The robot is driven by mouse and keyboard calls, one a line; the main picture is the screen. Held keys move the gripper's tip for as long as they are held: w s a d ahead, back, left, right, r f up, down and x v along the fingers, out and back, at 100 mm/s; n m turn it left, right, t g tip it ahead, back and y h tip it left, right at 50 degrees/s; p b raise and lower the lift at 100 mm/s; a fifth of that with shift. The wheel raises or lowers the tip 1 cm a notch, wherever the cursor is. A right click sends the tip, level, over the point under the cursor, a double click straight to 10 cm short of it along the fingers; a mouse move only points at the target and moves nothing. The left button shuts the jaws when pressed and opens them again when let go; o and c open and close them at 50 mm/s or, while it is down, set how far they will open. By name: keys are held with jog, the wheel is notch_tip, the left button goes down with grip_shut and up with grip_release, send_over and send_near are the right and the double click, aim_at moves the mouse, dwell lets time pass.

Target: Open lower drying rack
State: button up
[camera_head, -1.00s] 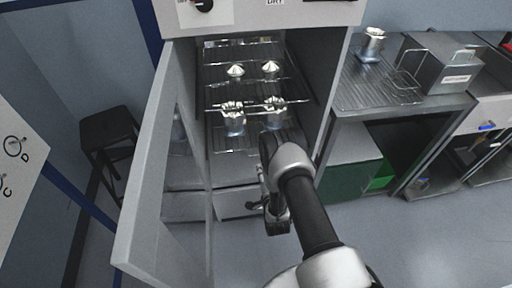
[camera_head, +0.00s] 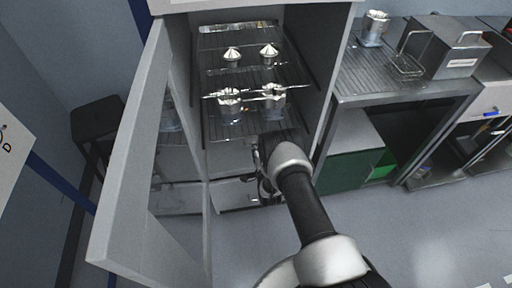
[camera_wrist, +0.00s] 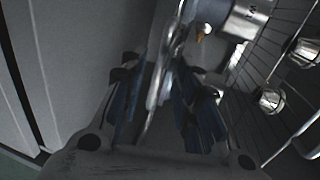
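The drying cabinet (camera_head: 178,60) stands with its door (camera_head: 135,165) swung open to the left. Inside, the upper wire rack (camera_head: 245,70) carries two cone-topped metal parts (camera_head: 232,54). The lower drying rack (camera_head: 225,132) sits below, inside the cabinet, with two machined housings (camera_head: 230,106) above its wires. My gripper (camera_wrist: 160,90) is low at the cabinet front, mostly hidden behind my arm in the head view. In the wrist view its blue-padded fingers stand apart, with a shiny metal bar (camera_wrist: 153,100) between them. Contact with the bar cannot be made out.
A wire-topped bench (camera_head: 365,85) with a metal part (camera_head: 375,28) and a grey metal box (camera_head: 440,48) stands to the right. A green bin (camera_head: 345,170) is below it. A dark stool (camera_head: 95,118) stands behind the door. The floor at front right is clear.

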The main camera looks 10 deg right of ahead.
jog(key=shift+b+x, duration=0.6)
jog(key=shift+x, duration=1.5)
jog(key=shift+c, duration=0.2)
grip_shut()
